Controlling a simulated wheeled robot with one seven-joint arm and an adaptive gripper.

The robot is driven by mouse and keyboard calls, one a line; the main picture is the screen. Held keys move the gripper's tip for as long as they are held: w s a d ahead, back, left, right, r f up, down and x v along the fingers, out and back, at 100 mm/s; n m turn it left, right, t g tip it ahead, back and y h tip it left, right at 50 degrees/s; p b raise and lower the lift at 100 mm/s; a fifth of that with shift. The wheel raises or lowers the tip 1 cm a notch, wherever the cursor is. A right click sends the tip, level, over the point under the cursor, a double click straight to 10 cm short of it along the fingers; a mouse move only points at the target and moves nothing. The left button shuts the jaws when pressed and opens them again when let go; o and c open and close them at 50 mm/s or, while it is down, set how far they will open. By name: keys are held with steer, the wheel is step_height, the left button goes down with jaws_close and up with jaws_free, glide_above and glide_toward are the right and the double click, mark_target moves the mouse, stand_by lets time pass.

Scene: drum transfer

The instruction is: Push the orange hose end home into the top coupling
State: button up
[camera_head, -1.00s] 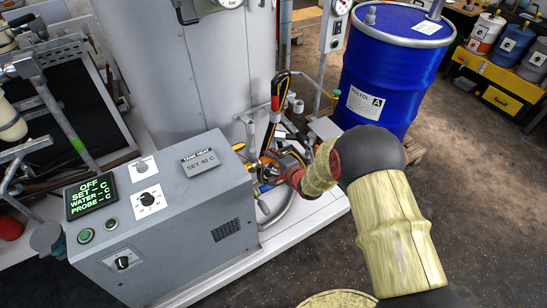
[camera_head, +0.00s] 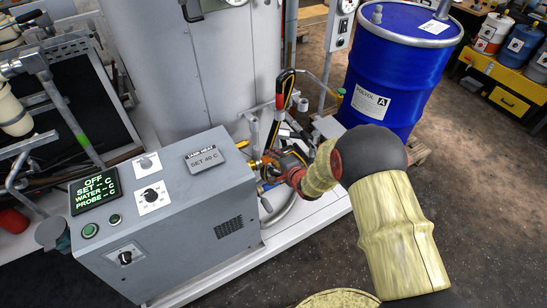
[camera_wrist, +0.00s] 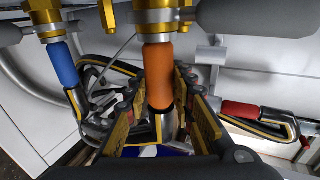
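In the wrist view the orange hose end (camera_wrist: 158,75) stands upright directly under the brass top coupling (camera_wrist: 160,12). Its upper end meets the coupling's pale lower ring; how deep it sits inside cannot be seen. My gripper (camera_wrist: 160,84) has one finger on each side of the orange sleeve, close to it. Whether the pads touch the sleeve or leave a thin gap cannot be told. The hose below the sleeve runs down between the fingers.
A blue hose end (camera_wrist: 63,65) hangs under another brass coupling at left in the wrist view. A red-sleeved hose (camera_wrist: 240,110) lies at right. The grey control box (camera_head: 165,215) stands left of my arm, the blue drum (camera_head: 395,70) behind it. Floor at right is clear.

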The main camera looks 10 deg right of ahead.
steer(key=shift+o, duration=1.2)
steer(key=shift+a, duration=0.25)
steer(key=shift+o, duration=1.4)
steer(key=shift+d, duration=0.1)
steer(key=shift+s, duration=0.1)
steer(key=v, duration=1.2)
